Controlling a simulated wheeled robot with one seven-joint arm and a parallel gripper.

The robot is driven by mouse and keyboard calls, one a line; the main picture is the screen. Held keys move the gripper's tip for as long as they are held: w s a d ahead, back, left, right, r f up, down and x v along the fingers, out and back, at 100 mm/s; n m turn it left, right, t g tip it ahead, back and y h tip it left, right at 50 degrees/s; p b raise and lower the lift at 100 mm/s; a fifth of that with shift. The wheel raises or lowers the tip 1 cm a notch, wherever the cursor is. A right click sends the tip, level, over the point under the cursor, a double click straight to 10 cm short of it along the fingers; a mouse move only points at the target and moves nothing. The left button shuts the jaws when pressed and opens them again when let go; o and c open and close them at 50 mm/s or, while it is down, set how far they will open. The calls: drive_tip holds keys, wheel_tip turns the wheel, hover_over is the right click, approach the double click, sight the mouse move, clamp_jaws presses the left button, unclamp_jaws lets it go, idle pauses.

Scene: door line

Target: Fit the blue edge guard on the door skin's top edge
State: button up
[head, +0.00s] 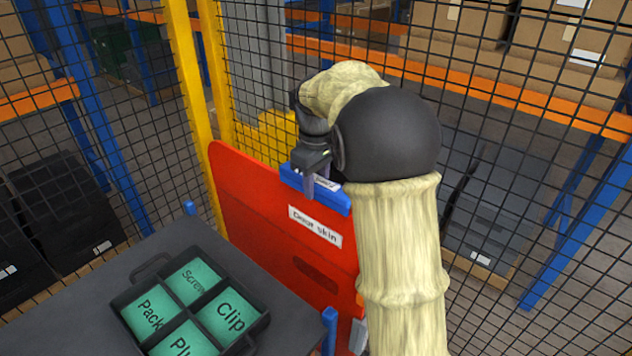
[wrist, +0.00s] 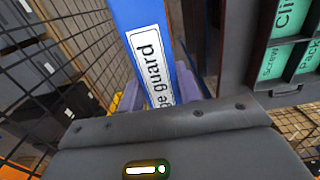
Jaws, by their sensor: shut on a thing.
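The blue edge guard (head: 336,200) is at the top edge of the red door skin (head: 258,212) in the head view, running along that edge. I cannot tell whether it is seated on the edge or just above or in front of it. My gripper (head: 310,186) is shut on the guard near its middle, coming from above. In the wrist view the guard (wrist: 138,18) runs up the picture between the lavender fingers of my gripper (wrist: 163,98), its white label partly hidden. My arm hides the door skin's right end.
A dark table (head: 60,300) at lower left carries a black tray (head: 262,322) with green compartments labelled Screw, Clip and Pack, among others. Black mesh fencing and a yellow post (head: 186,90) stand behind the door skin. Shelves with boxes are beyond the mesh.

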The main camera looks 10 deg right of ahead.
drive_tip(key=shift+f+b, duration=0.55)
drive_tip(key=shift+f, duration=0.45)
idle(0.6)
idle(0.3)
drive_tip(key=o, duration=1.2)
drive_tip(key=shift+c, duration=0.2)
wheel_tip(320, 180, up, 17)
drive_tip(key=shift+r+b, duration=0.2)
drive_tip(key=shift+b, duration=0.15)
